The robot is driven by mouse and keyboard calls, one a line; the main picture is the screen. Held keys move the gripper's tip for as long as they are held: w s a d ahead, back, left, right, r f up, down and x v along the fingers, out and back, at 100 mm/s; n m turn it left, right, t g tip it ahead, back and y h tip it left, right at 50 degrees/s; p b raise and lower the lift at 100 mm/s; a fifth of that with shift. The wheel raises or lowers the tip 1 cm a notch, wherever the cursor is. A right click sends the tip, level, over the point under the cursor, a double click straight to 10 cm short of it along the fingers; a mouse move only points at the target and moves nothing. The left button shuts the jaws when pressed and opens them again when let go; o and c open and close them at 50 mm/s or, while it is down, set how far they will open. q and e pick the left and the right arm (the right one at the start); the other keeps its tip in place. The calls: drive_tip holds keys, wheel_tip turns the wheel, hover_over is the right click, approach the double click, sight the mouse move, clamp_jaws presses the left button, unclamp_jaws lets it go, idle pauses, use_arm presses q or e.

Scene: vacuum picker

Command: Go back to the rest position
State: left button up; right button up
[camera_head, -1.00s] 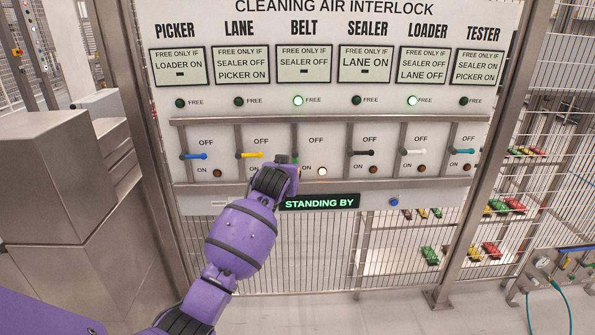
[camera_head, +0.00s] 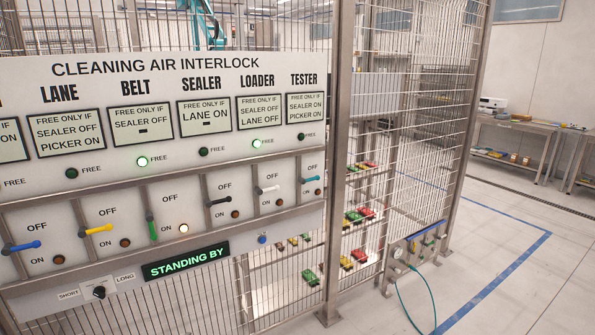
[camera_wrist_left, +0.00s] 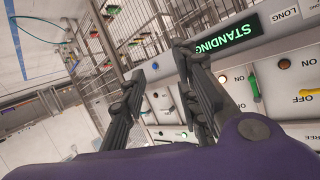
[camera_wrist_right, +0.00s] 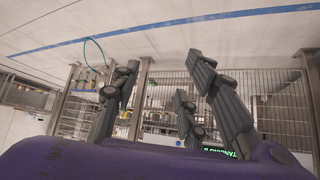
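Neither gripper shows in the head view. In the left wrist view my left gripper (camera_wrist_left: 161,64) has its dark fingers apart with nothing between them; the panel lies beyond them. In the right wrist view my right gripper (camera_wrist_right: 163,62) has its fingers apart and empty, with mesh fence and floor beyond. The interlock panel (camera_head: 120,103) fills the left of the head view. Its green belt lever (camera_head: 152,228) points down beside a lit ON lamp (camera_head: 184,228). The blue (camera_head: 22,246), yellow (camera_head: 98,229), black (camera_head: 218,201) and white (camera_head: 268,189) levers lie sideways.
The green display (camera_head: 186,261) reads STANDING BY. FREE lamps are lit under BELT (camera_head: 142,161) and LOADER (camera_head: 256,143). Mesh fence (camera_head: 415,110) and steel posts stand behind and beside the panel. Floor at the right is open.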

use_arm(q)
drive_tip(key=s+d+f+g, duration=0.1)
drive_tip(key=s+f, duration=0.4)
drive_tip(key=s, duration=0.6)
drive_tip(key=s+d+f+n+g+p, duration=0.1)
drive_tip(key=s+f, duration=0.4)
drive_tip(key=s, duration=0.7)
drive_tip(key=s+d+f+n+g, duration=0.1)
drive_tip(key=s+d+f+g, duration=0.2)
drive_tip(key=s, duration=0.9)
drive_tip(key=shift+s+d+f, duration=0.25)
drive_tip(key=shift+d+f, duration=0.1)
drive_tip(key=shift+f, duration=0.6)
use_arm(e)
drive_tip(key=shift+w+d+r, duration=0.1)
drive_tip(key=shift+w+r, duration=0.15)
drive_tip(key=shift+r, duration=0.7)
drive_tip(key=shift+w+r, duration=0.15)
drive_tip(key=shift+w, duration=0.3)
